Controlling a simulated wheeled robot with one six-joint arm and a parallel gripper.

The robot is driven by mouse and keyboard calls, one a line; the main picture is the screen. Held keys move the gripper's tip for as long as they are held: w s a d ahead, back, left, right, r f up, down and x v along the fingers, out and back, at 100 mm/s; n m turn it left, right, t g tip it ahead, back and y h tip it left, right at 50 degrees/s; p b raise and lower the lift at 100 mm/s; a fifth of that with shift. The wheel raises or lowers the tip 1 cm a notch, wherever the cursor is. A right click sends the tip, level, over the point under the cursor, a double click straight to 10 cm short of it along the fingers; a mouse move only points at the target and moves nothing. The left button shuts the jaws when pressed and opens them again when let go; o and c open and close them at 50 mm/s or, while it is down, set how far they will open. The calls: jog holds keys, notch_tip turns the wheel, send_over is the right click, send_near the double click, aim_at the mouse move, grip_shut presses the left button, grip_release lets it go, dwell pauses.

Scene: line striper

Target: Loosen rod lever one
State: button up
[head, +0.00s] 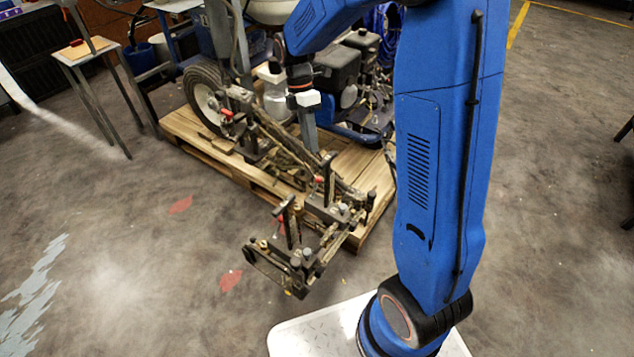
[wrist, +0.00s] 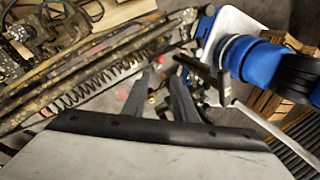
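The line striper (head: 340,75) stands on a wooden pallet, with a dirty rod and bracket assembly (head: 305,165) reaching out in front. Red-tipped levers show on it: one near the wheel (head: 226,113), one mid-assembly (head: 318,181), and one near the front bracket (head: 281,221). I cannot tell which is rod lever one. My gripper (head: 309,140) points down above the assembly. In the wrist view its two grey fingers (wrist: 160,85) are apart with nothing clearly held between them.
The wooden pallet (head: 190,130) lies under the machine, and the front bracket (head: 298,260) overhangs its edge. A spring (wrist: 100,82) and long rods run beside my fingers in the wrist view. A small table (head: 84,50) stands at the left. The floor at front left is clear.

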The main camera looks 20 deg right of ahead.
aim_at(317, 181)
jog(key=x, duration=1.5)
jog(key=shift+d, duration=0.1)
jog(key=shift+c, duration=0.6)
grip_shut()
